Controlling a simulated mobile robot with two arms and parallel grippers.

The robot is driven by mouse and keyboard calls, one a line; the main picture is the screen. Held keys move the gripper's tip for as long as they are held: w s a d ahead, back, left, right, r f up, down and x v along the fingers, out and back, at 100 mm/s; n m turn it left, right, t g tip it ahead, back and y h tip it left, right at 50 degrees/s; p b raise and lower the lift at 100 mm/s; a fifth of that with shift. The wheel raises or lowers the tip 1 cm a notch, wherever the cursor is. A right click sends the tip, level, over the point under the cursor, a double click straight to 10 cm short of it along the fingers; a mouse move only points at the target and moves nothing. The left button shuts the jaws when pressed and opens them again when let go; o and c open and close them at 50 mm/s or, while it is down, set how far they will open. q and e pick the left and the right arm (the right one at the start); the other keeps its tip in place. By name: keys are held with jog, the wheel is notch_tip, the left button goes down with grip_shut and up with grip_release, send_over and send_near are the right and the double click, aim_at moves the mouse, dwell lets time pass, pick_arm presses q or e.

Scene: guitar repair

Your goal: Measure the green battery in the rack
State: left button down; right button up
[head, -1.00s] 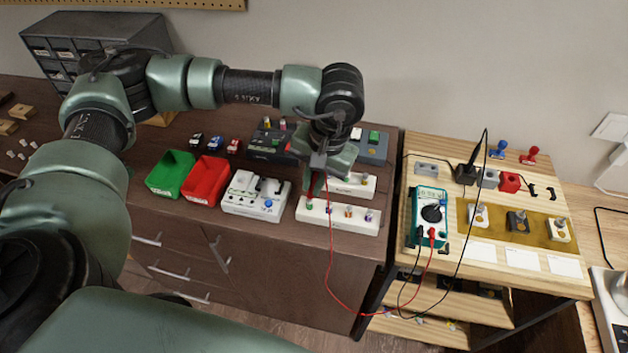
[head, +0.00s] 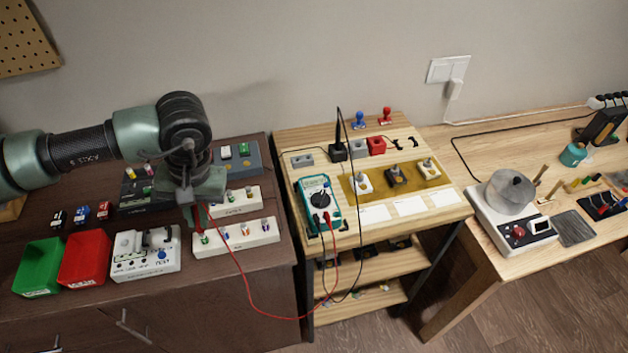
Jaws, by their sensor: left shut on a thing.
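My left gripper (head: 197,213) is shut on a red probe, mostly hidden by the fingers; its red lead (head: 240,300) hangs down and loops to the teal multimeter (head: 321,203). The gripper is just above the left end of the front white rack (head: 262,238). A green battery (head: 205,239) stands at that end, close under the probe; I cannot tell whether they touch. Other coloured batteries stand farther right in the rack. A black probe (head: 338,124) stands upright in a black holder (head: 338,152), its lead running to the multimeter. My right gripper is out of view.
A second white rack (head: 245,197) lies behind, partly hidden by my gripper. A white tester box (head: 147,262), a red bin (head: 85,257) and a green bin (head: 38,267) stand left. A gap separates the wooden stand (head: 450,212) from the right bench (head: 490,150).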

pick_arm(q)
jog(key=shift+r+p, duration=1.55)
jog(key=shift+r, duration=1.45)
